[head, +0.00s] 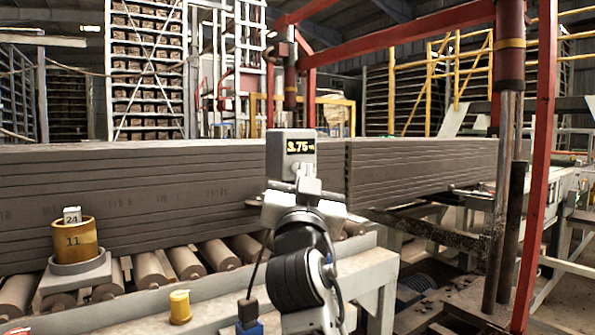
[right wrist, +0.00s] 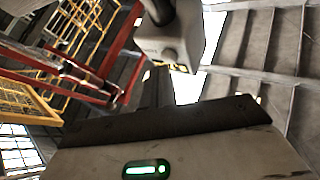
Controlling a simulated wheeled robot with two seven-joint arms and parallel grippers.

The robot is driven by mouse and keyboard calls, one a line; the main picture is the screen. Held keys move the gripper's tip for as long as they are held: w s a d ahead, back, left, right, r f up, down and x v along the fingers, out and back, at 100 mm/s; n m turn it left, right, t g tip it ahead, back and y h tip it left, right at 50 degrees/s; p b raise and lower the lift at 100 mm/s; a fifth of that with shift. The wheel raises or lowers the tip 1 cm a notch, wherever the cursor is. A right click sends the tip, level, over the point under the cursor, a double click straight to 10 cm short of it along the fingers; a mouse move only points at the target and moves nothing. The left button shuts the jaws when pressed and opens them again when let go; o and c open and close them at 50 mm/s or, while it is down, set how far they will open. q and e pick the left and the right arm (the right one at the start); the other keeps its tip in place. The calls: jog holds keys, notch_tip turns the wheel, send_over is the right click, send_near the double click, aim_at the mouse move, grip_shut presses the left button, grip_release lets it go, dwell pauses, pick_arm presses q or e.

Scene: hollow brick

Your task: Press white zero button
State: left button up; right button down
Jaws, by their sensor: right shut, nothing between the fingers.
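A grey box with a lit display (head: 291,150) reading about 3.75 stands in the middle of the head view, in front of the stacked grey slabs. My right gripper (head: 307,183) is shut and empty, in front of the box's lower part and hiding some of it. I cannot tell whether the fingers touch the box. No white zero button can be made out. In the right wrist view a grey box-like body (right wrist: 172,42) with small, unreadable marks shows at the top. My left gripper is not in view.
A brass-coloured weight (head: 76,240) marked 11, with a smaller tagged piece on top (head: 72,214), sits on a grey round base (head: 76,275) at the left. Rollers (head: 185,262) run below the slabs (head: 130,190). A red post (head: 535,170) stands right.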

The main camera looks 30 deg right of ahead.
jog(key=shift+w, duration=0.4)
dwell(0.7)
jog(key=shift+s, duration=0.8)
jog(key=shift+s+d, duration=0.15)
jog(key=shift+s, duration=1.1)
jog(key=shift+s+d, duration=0.1)
jog(key=shift+s, duration=1.15)
